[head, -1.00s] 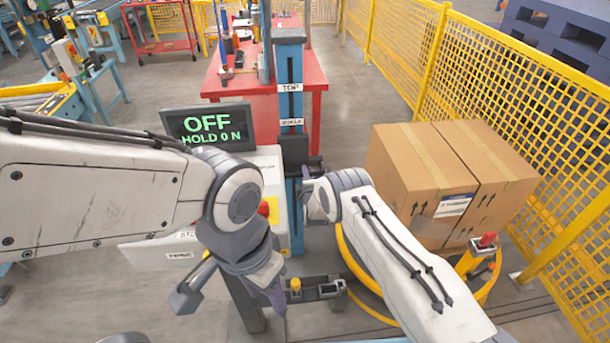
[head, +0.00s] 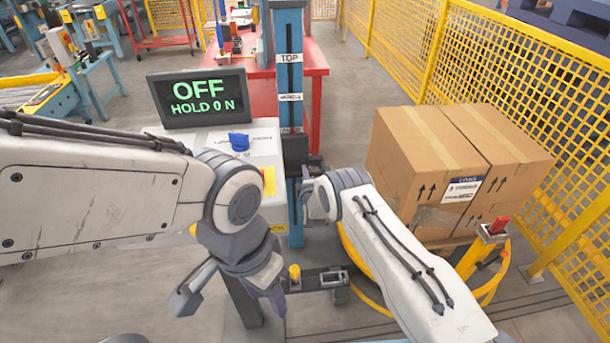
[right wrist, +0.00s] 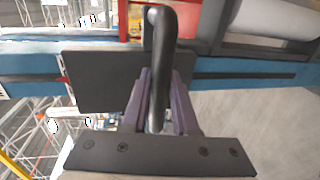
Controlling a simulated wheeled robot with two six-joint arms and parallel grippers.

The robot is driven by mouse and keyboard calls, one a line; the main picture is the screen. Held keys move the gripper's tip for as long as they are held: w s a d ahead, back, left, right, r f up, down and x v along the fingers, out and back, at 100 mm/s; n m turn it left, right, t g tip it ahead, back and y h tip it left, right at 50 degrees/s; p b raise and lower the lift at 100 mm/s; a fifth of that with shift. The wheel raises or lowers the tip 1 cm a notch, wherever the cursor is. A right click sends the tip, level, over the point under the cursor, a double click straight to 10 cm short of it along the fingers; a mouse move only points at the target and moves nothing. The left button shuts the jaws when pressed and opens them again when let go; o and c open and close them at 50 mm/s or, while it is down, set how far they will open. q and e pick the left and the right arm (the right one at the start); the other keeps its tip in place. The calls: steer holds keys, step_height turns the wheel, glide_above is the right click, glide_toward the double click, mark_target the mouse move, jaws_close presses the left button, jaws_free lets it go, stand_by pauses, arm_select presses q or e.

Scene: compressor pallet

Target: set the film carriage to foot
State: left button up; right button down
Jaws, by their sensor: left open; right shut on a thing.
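The film carriage (head: 295,152) is a black block on the blue mast (head: 290,75), below the labels TOP (head: 289,58) and MIDDLE (head: 290,97). A foot label is not visible. My right gripper (head: 308,192) is at the carriage. In the right wrist view its purple fingers (right wrist: 164,105) are shut on the carriage's black handle (right wrist: 168,45); the black plate (right wrist: 100,82) lies behind against the mast. My left gripper (head: 272,298) is open and empty, hanging low left of the mast, apart from the carriage.
A screen (head: 198,97) reads OFF, HOLD 0 N. Below it is a control box (head: 205,140) with a blue knob (head: 239,142). A red table (head: 262,95) is behind.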

arm_select(q)
step_height(320, 180, down, 4)
steer(key=b, duration=0.2)
steer(key=shift+r+b, duration=0.1)
steer(key=shift+b, duration=0.2)
arm_select(e)
steer(key=f, duration=0.4)
steer(key=shift+s+f, duration=0.15)
steer(key=shift+s, duration=0.05)
steer(key=c, duration=0.7)
jaws_free()
steer(key=shift+f, duration=0.1)
steer(key=shift+w, duration=0.1)
steer(key=shift+r, duration=0.2)
arm_select(q)
steer(key=shift+r+p, duration=0.7)
steer(key=shift+p, duration=0.05)
arm_select(e)
steer(key=v, duration=1)
steer(key=shift+s, duration=0.2)
